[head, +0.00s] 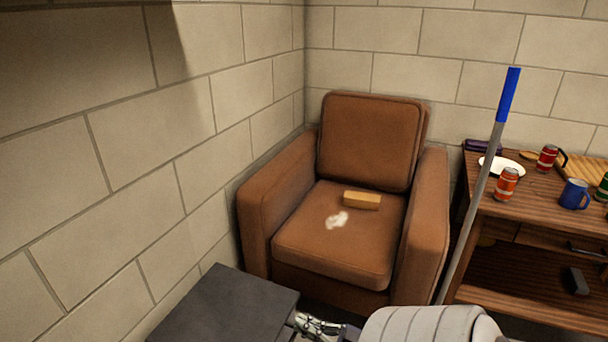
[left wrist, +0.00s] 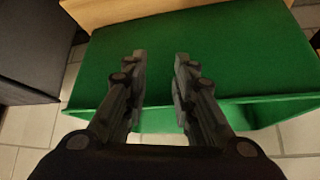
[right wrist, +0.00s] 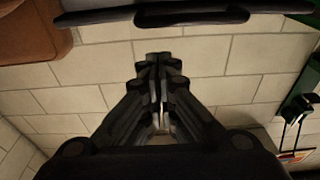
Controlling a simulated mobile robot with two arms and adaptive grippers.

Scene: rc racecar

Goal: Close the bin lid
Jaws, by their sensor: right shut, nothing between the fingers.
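A dark grey flat-topped box (head: 225,305) stands at the bottom of the head view, left of the armchair; I cannot tell whether it is the bin or how its lid sits. My right gripper (head: 305,322) is at its right edge, partly cut off by the frame. In the right wrist view my right gripper (right wrist: 160,62) is shut and empty, below a long dark bar (right wrist: 185,16) that I cannot identify. My left gripper shows only in the left wrist view (left wrist: 161,58), open and empty over a green surface (left wrist: 220,60).
A brown armchair (head: 350,240) holds a tan block (head: 362,200) and a white lump (head: 337,220). A wooden table (head: 520,232) with cans, a mug and a plate stands right. A blue-handled pole (head: 480,190) leans between. Block walls close the left and back.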

